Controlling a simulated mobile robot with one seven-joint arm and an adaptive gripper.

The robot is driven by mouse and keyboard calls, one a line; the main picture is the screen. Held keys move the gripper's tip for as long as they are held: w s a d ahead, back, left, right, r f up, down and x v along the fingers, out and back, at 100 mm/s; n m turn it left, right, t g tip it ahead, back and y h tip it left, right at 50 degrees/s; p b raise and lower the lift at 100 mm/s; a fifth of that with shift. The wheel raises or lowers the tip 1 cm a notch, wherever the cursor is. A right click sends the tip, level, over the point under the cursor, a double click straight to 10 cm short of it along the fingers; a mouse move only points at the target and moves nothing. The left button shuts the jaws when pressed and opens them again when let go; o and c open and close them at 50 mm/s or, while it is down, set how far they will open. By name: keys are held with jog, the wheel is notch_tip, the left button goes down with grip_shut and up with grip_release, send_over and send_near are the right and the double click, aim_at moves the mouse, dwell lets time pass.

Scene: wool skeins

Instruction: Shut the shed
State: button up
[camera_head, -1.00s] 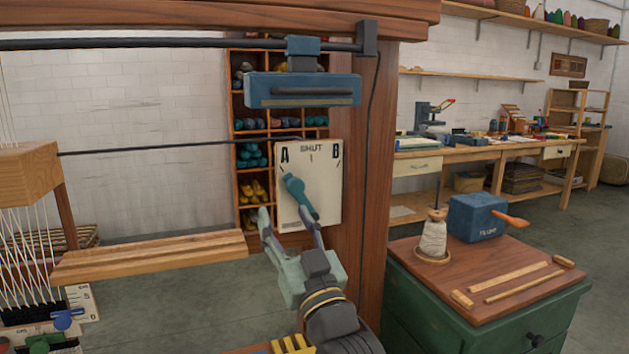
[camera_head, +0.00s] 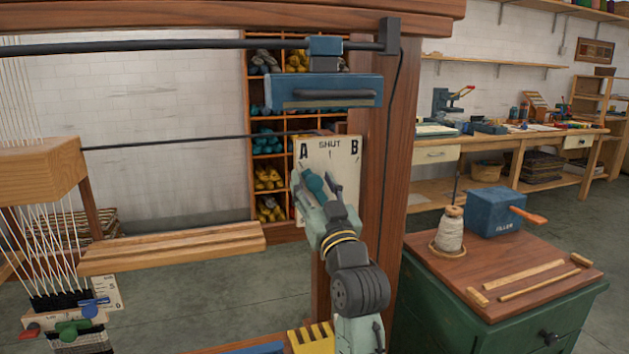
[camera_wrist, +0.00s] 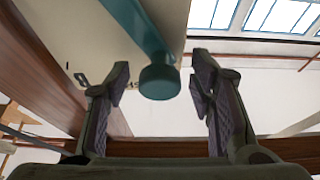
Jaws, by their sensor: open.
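A cream plate (camera_head: 343,150) marked A, SHUT and B is mounted by the loom's right post. A teal lever (camera_head: 312,182) on it is tilted, its upper end leaning toward A, not in line with the SHUT mark. My gripper (camera_head: 318,188) is open at the plate, one finger on each side of the lever, partly hiding its lower part. In the wrist view, the lever's round knob (camera_wrist: 159,83) sits between the two open fingers, with a visible gap on both sides. The plate (camera_wrist: 85,35) is behind it.
The loom's wooden post (camera_head: 387,160) stands just right of the plate. A blue box (camera_head: 325,91) hangs above it on a dark rail. A wooden beam (camera_head: 170,250) lies left. A green cabinet (camera_head: 440,300) with a spool and a blue box stands right.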

grip_shut()
dwell(0.8)
